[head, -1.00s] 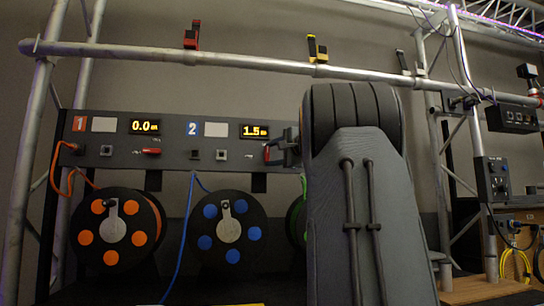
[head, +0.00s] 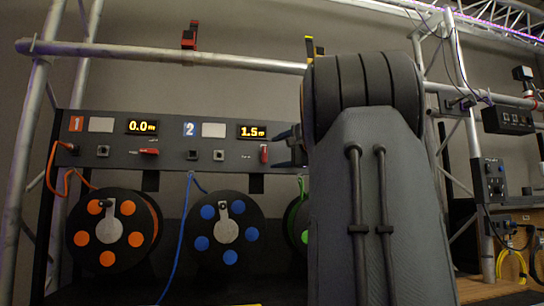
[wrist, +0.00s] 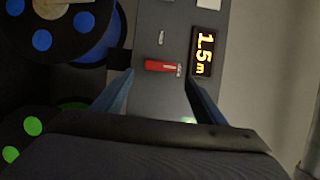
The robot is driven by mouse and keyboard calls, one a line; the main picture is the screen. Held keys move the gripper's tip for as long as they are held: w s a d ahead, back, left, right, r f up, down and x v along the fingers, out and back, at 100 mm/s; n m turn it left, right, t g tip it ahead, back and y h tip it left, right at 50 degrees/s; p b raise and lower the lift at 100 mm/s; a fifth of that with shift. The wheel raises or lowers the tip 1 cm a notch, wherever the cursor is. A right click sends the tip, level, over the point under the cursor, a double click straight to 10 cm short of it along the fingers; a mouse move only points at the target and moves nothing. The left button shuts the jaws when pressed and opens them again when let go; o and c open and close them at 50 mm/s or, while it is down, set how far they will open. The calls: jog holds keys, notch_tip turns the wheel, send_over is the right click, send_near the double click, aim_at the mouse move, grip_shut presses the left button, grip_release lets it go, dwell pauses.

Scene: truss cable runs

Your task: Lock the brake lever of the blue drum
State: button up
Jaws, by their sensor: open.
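The blue drum (head: 226,232), a black reel with blue dots, hangs below the panel under number 2. Its red brake lever (head: 264,153) sits on the panel below the 1.5 m display and points up and down. In the wrist view, which is turned sideways, the red lever (wrist: 163,67) shows between the two finger ends. My gripper (head: 281,148) is open and empty, just right of the lever in the head view, with a small gap to it. Its fingers also show in the wrist view (wrist: 159,80).
The orange drum (head: 108,232) hangs at left, and its red lever (head: 148,151) lies level. A green drum (head: 302,222) is mostly hidden behind my arm. A blue cable (head: 181,245) runs down between the orange and blue drums. A truss bar (head: 170,54) crosses above the panel.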

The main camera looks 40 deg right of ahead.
jog(key=shift+s+a, duration=0.25)
jog(key=shift+s, duration=0.95)
